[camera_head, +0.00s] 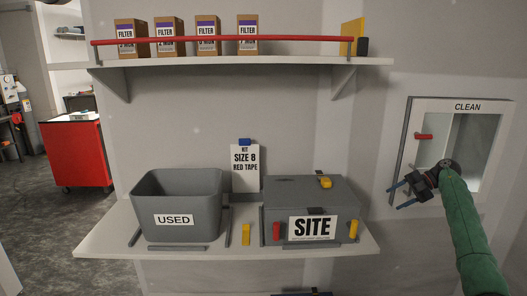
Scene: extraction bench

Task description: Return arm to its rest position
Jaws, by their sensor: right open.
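My right arm (465,225), in a green sleeve, comes in from the lower right. My right gripper (398,196) is open and empty, its fingers pointing left. In the picture it overlaps the lower left of the hatch frame marked CLEAN (467,107) and sits to the right of the grey SITE box (335,190). I cannot tell whether it touches the frame. My left gripper is not in view.
The lower shelf (110,240) holds a grey open USED bin (178,185), the closed SITE box and a size 8 red tape sign (245,170). The upper shelf (230,62) holds several filter boxes (207,40) behind a red rail (290,39). A red cabinet (75,152) stands far left.

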